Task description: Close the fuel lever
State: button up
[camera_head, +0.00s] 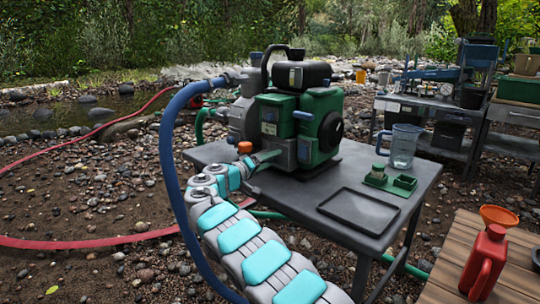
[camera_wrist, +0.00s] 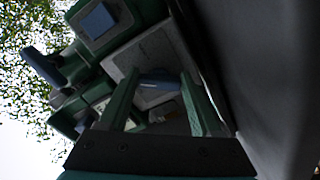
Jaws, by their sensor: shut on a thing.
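The green and grey pump engine (camera_head: 318,110) stands on the dark metal table, with a black tank on top. In the head view my gripper (camera_head: 270,156) reaches the engine's lower front side, and the spot between its fingertips is too small to make out. In the wrist view my gripper (camera_wrist: 163,88) has its two green fingers on either side of a blue-grey bar (camera_wrist: 160,78), which looks like the fuel lever. The bar sits in front of a grey housing (camera_wrist: 158,50), and the jaws are shut on it. Its exact angle is hard to tell.
A black tray (camera_head: 371,212), a clear jug (camera_head: 404,147) and a green holder (camera_head: 388,183) occupy the right of the table (camera_head: 325,178). A blue hose (camera_head: 167,150) arches left of my arm. A red can (camera_head: 484,262) and orange funnel (camera_head: 498,216) stand on wooden planks.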

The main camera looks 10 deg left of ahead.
jog(key=n+p, duration=0.2)
jog(key=n, duration=0.1)
jog(key=shift+r+n+p, duration=0.3)
jog(key=shift+n+p, duration=1.15)
jog(key=shift+n, duration=0.55)
jog(key=shift+f, duration=0.1)
jog(key=o, duration=1.4)
jog(key=shift+s+a, duration=0.1)
jog(key=shift+b+v, duration=0.4)
jog(key=shift+v, duration=3.4)
